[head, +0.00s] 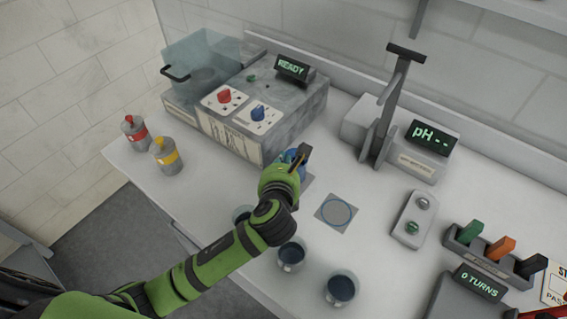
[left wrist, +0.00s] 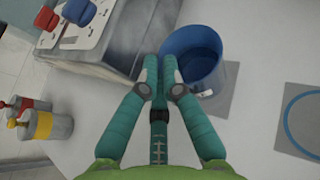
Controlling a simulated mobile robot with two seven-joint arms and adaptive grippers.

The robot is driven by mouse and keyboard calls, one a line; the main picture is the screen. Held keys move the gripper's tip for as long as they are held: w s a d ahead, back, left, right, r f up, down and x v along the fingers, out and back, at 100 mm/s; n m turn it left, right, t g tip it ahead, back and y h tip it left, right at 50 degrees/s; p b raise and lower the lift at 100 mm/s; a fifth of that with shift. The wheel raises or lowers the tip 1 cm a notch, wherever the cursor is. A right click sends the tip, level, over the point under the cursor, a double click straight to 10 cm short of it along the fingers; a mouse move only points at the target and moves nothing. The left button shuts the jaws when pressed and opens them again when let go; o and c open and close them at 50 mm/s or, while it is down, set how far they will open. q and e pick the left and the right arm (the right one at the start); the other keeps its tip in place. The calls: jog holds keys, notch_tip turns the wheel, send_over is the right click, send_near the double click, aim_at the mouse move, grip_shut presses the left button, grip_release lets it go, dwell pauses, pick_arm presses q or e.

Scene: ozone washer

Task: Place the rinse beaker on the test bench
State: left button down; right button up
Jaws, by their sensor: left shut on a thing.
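A blue beaker (head: 292,157), which I take to be the rinse beaker, is by the front right corner of the washer, partly hidden by my left gripper (head: 291,168). In the left wrist view, the fingers (left wrist: 160,78) are together at the near left side of the beaker (left wrist: 195,60), shut on its wall. The beaker appears upright over a grey square pad (left wrist: 222,92); I cannot tell whether it touches. To its right on the white bench (head: 373,262) is another grey pad with a blue ring (head: 337,213). My right gripper is not clearly visible.
The grey washer (head: 278,127) with red and blue knobs stands behind. Several dark-filled cups, including one cup (head: 341,289), stand in front, near my left arm. A pH stand (head: 386,128) and a two-button box (head: 412,220) are right. Red-banded (head: 134,132) and yellow-banded (head: 167,156) bottles are left.

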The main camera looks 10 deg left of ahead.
pick_arm(q)
jog(key=shift+f, duration=0.9)
jog(key=c, duration=1.4)
grip_release()
jog(key=shift+s+r, duration=0.1)
jog(key=v, duration=1.1)
jog(key=shift+s+r+b, duration=0.2)
jog(key=shift+s+b, duration=0.15)
jog(key=shift+b, duration=0.1)
